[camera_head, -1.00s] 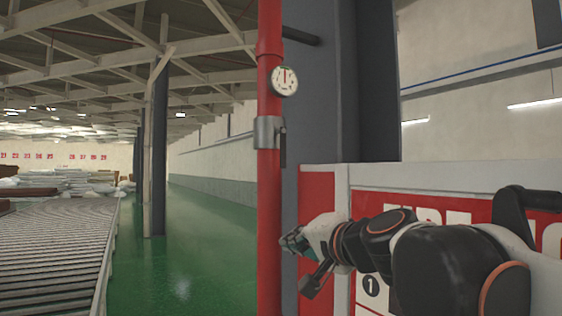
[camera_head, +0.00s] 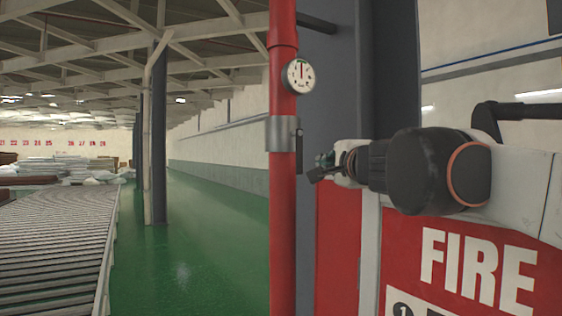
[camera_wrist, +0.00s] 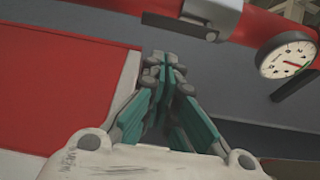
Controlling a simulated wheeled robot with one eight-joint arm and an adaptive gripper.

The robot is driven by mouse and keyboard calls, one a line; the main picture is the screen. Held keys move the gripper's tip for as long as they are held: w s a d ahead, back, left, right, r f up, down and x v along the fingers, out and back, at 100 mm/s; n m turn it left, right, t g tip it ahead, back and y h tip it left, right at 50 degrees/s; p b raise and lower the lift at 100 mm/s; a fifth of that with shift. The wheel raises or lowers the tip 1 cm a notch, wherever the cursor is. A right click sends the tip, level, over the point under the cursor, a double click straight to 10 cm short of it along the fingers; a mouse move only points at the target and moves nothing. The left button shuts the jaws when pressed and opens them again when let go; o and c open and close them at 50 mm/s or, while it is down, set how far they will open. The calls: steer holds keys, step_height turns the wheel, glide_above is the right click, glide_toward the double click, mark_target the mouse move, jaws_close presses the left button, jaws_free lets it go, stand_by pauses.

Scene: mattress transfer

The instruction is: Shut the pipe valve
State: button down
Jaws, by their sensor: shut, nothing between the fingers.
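The red vertical pipe (camera_head: 283,220) carries a silver valve collar (camera_head: 281,133) with a dark lever (camera_head: 299,148) hanging down along its right side. My gripper (camera_head: 318,168) is shut and empty, just right of the lever and near the height of its lower end. In the head view a small gap seems to lie between them. In the wrist view my fingers (camera_wrist: 164,68) are together, and the silver collar (camera_wrist: 200,12) is beyond them at the top, with the lever (camera_wrist: 185,27) along its near edge. I see no contact.
A round pressure gauge (camera_head: 298,76) sits on the pipe above the valve, and also shows in the wrist view (camera_wrist: 287,55). A red FIRE cabinet (camera_head: 460,265) stands below my arm. A grey column (camera_head: 345,90) is behind the pipe. A roller conveyor (camera_head: 55,240) lies left.

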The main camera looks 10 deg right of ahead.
mark_target(299, 152)
steer(key=w+p, duration=0.1)
steer(key=w, duration=0.8)
steer(key=shift+w+a+p, duration=0.3)
steer(key=shift+w+p, duration=0.05)
steer(key=shift+p, duration=0.05)
